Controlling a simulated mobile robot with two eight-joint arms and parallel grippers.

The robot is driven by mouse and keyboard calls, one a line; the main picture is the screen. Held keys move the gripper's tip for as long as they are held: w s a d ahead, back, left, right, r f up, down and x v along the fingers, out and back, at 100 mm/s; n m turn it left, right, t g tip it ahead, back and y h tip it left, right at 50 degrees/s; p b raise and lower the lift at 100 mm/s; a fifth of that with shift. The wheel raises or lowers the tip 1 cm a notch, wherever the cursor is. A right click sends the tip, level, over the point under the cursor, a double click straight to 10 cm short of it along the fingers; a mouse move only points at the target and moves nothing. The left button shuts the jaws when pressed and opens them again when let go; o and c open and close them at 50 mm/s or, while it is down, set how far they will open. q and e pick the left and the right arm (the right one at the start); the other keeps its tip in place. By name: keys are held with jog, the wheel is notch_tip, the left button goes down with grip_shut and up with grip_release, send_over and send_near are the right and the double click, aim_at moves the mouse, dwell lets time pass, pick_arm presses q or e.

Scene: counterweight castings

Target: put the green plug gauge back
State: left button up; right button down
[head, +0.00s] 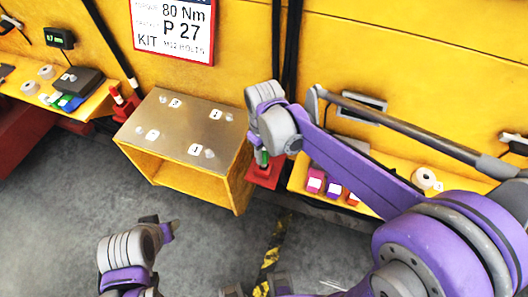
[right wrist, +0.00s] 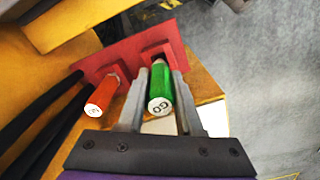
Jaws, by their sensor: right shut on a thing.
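The green plug gauge (right wrist: 160,92), marked GO on its end, is between the fingers of my right gripper (right wrist: 160,76), which is shut on it. In the head view it is a small green patch (head: 262,157) below my right gripper (head: 264,146). Its far end is at a block on the red holder (right wrist: 125,54); I cannot tell how deep it sits. A red gauge (right wrist: 104,94) stands in the holder beside it. The red holder also shows in the head view (head: 265,177), partly hidden by my arm. My left gripper (head: 168,231) is low at the left, its jaws unclear.
A yellow box with a steel top (head: 190,113) and several numbered labels stands left of the holder. Shelves hold coloured blocks and tape rolls at right (head: 380,212) and left (head: 97,104). The grey floor (head: 70,200) is open in front.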

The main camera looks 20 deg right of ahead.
pick_arm(q)
jog(key=shift+s+f+b, duration=0.25)
jog(key=shift+f+b, duration=0.4)
jog(key=shift+f, duration=0.25)
pick_arm(e)
jog(key=shift+f, duration=1.05)
pick_arm(q)
jog(key=shift+s+f+b, duration=0.1)
jog(key=shift+f+b, duration=0.25)
jog(key=shift+f, duration=0.05)
pick_arm(e)
jog(key=shift+f, duration=0.55)
jog(key=c, duration=0.5)
grip_release()
notch_tip(320, 180, up, 11)
jog(key=shift+f+p, duration=0.1)
jog(key=shift+p, duration=0.4)
pick_arm(q)
notch_tip(320, 180, up, 7)
jog(key=w+p, duration=0.2)
jog(key=p, duration=0.2)
jog(key=shift+w+f, duration=0.15)
jog(key=shift+w, duration=0.05)
pick_arm(e)
notch_tip(320, 180, up, 7)
pick_arm(q)
jog(key=shift+s, duration=0.1)
